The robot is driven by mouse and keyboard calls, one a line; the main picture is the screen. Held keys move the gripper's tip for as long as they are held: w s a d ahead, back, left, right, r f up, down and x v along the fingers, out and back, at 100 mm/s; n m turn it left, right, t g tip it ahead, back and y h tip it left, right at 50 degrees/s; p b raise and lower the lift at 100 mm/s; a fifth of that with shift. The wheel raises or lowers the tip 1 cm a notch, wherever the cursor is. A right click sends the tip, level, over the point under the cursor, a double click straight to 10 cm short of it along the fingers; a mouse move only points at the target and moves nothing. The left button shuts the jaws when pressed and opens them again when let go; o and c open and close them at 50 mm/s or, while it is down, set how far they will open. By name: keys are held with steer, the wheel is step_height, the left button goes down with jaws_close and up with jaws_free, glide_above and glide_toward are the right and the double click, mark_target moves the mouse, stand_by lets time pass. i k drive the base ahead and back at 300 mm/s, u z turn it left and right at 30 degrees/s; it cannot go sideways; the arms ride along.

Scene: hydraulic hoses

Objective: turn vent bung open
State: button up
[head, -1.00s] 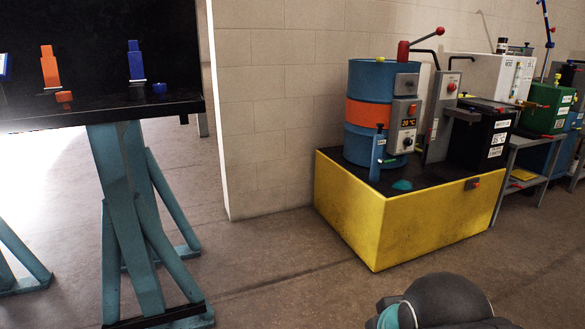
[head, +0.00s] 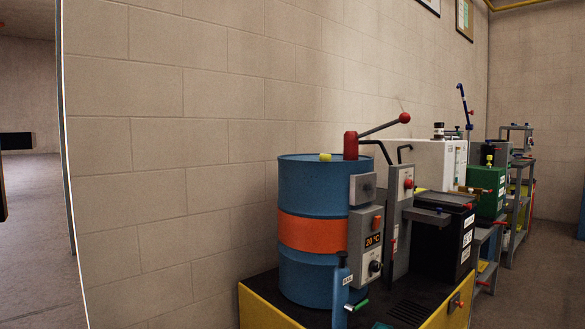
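A blue drum (head: 305,183) with an orange band stands on a yellow-sided, dark-topped platform (head: 262,309). A red pump body (head: 351,145) with a long grey handle and red knob rises from the lid to the right of the cap. My gripper is not in view.
A control box (head: 372,240) reading 20 °C is on the drum's right front. A blue bottle-like post (head: 342,290) stands before the drum. A grey panel (head: 398,220), black box (head: 445,240) and green box (head: 487,190) stand to the right. A block wall (head: 170,150) is behind.

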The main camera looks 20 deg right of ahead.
mark_target(327, 157)
steer(key=i, duration=1.6)
steer(key=z, duration=1.4)
